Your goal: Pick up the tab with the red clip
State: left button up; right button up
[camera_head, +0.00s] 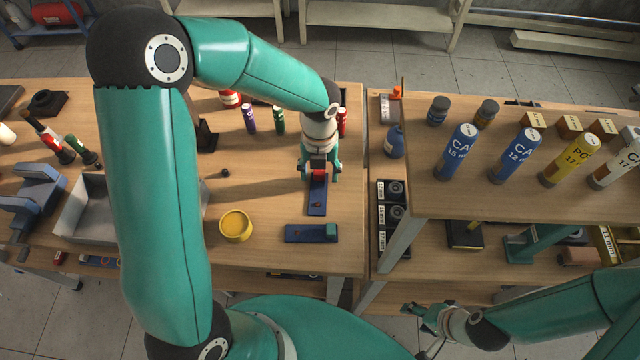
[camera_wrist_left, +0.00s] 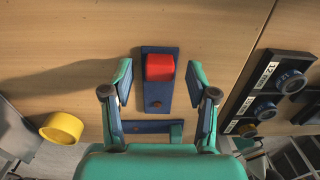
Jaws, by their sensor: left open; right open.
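The dark blue tab (camera_head: 317,200) with the red clip (camera_head: 318,166) lies on the wooden table near its right edge. In the left wrist view the tab (camera_wrist_left: 156,92) runs lengthwise, with the red clip (camera_wrist_left: 160,68) at its far part and a small reddish knob nearer. My left gripper (camera_head: 321,177) is over the tab, open. Its fingers (camera_wrist_left: 157,80) stand either side of the tab, apart from it. A second blue tab with a green clip (camera_head: 331,231) lies crosswise just nearer. My right gripper (camera_head: 427,318) is open and empty, low at the front right.
A yellow round container (camera_head: 236,225) stands left of the tabs. A grey tray (camera_head: 72,212) is further left, partly hidden by my left arm. Black labelled blocks (camera_head: 390,215) are across the gap to the right. Several cans stand on the raised right shelf.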

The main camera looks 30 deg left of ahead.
pick_arm(q)
grip_shut()
